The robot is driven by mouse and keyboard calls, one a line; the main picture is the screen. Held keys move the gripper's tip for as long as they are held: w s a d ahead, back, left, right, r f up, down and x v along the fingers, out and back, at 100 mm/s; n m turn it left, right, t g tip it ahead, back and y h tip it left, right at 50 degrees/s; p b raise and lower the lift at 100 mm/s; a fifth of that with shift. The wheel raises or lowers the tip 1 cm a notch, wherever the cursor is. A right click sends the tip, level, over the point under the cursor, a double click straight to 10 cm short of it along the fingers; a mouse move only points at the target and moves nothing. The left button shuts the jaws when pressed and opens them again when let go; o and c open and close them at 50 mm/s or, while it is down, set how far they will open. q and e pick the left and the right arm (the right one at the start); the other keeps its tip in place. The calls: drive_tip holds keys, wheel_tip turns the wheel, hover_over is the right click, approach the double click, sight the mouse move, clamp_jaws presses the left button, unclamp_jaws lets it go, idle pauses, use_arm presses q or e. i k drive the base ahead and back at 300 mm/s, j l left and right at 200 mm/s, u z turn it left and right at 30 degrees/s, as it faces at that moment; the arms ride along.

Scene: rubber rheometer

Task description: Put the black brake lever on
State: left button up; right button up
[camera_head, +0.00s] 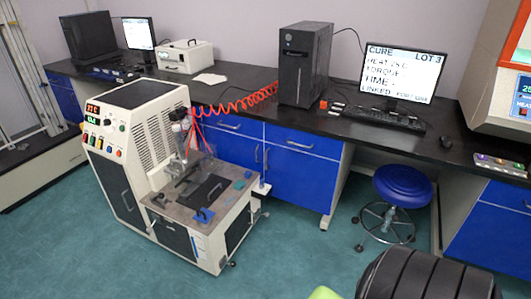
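The rheometer (140,165) is a white cabinet on the floor at left centre. Its control panel (103,128) has lit displays and coloured buttons. A grey worktop (165,207) carries a vertical metal mechanism (184,140) and a flat black plate (205,188). Small blue parts (203,215) sit at the worktop's front, and a teal block (240,184) at its right. I cannot tell for sure which dark part is the black brake lever, or its position. Neither of my grippers is in view.
A black bench with blue cabinets (290,177) runs behind. It carries a computer tower (304,65), a monitor (402,72) and a keyboard (383,118). A red coiled hose (240,102) reaches the rheometer.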

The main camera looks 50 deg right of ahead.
sight(233, 263)
drive_tip(key=z, duration=1.15)
